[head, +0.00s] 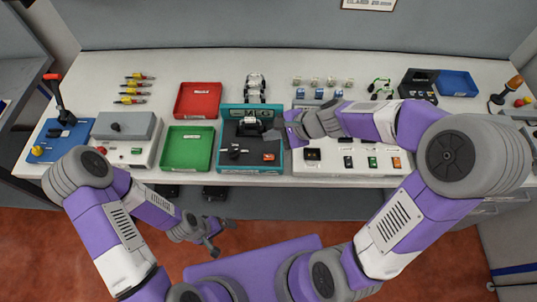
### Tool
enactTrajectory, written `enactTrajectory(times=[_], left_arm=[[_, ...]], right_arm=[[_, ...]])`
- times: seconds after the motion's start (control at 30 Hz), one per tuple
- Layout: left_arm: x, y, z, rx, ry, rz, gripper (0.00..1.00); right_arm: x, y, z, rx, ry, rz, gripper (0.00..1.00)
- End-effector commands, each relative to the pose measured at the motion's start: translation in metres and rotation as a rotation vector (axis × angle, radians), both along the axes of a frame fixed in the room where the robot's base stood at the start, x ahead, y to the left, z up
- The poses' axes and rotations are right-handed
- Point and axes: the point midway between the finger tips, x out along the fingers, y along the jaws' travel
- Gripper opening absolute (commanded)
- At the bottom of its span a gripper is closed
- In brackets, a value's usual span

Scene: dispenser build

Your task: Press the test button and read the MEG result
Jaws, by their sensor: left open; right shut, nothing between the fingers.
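My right gripper (285,130) is shut and empty at the right edge of a teal-framed station (226,166), which holds a dark unit and a small orange-red part (269,156). Whether it touches anything there I cannot tell. My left gripper (222,238) is open and empty, low in front of the table's front edge. A grey tester-like box (128,127) at the left has a dark knob and small red and green controls. A black device (418,84) stands at the back right. The labels are too small to read, so I cannot tell which control is the test button, and no MEG reading is legible.
A red tray (198,100) and a green tray (187,148) lie left of the station. A white panel (330,169) with several small coloured modules is to its right. A blue lever stand (58,135) is far left.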

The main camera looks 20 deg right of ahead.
Motion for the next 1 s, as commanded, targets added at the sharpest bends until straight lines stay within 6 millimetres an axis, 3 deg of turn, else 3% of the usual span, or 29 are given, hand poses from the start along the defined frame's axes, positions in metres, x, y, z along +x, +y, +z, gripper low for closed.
enactTrajectory(times=[0.27,0.7,1.0], left_arm=[[0.0,0.0,-0.011,0.0,0.0,0.0,1.0],[0.0,0.0,-0.064,0.0,0.0,0.0,1.0],[0.0,0.0,-0.083,0.0,0.0,0.0,1.0]], right_arm=[[0.0,0.0,-0.013,-0.001,0.002,0.001,0.0],[0.0,0.0,-0.07,-0.002,0.002,0.0,0.0],[0.0,0.0,-0.09,-0.002,0.0,0.0,0.0]])
